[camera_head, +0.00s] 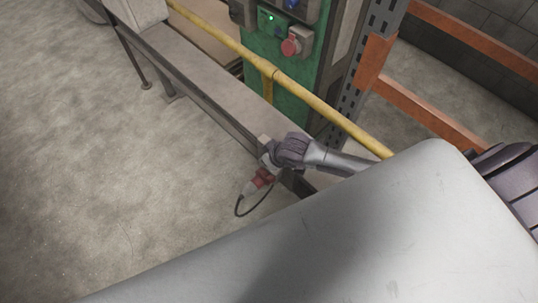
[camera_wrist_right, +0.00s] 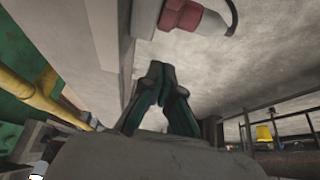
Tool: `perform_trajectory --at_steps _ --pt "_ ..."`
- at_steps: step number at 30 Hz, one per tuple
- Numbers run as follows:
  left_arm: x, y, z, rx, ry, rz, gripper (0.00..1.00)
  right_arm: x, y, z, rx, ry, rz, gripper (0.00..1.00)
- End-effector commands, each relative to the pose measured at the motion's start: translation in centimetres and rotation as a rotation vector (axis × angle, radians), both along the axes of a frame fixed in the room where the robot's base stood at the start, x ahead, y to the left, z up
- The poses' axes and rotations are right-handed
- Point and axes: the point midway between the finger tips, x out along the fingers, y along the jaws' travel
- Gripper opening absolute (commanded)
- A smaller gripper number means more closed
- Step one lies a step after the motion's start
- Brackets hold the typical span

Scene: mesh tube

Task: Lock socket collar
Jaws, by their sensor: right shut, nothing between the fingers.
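A red and grey-white plug connector (camera_head: 258,183) with a dark cable is near the beam's lower end in the head view. It also shows at the top edge of the right wrist view (camera_wrist_right: 184,14), partly cut off. My right gripper (camera_head: 265,160) is just above the connector in the head view. In the right wrist view its fingers (camera_wrist_right: 158,70) are shut and empty, apart from the connector. My left gripper is in neither view.
A yellow rail (camera_head: 320,106) runs past the cabinet, above a grey beam (camera_head: 205,88). A grey perforated post with orange beams (camera_head: 430,115) stands to the right. Open concrete floor (camera_head: 90,170) lies on the left. My own arm covers the lower right of the head view.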

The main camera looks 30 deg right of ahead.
Motion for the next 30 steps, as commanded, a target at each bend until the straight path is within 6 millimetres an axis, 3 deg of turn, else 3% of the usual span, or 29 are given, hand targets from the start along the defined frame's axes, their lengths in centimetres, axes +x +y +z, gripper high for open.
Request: perform_trajectory --at_steps 3,9,30 --pt "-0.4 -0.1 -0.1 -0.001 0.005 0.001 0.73 -1.1 -0.4 1.8 0.000 0.000 0.001 0.00" --pt "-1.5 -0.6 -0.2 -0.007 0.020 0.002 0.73 -2.0 -0.7 3.5 -0.001 0.000 0.000 0.00" --pt "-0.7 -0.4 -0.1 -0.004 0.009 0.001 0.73 -2.5 -0.2 3.8 0.006 0.003 0.004 0.00"
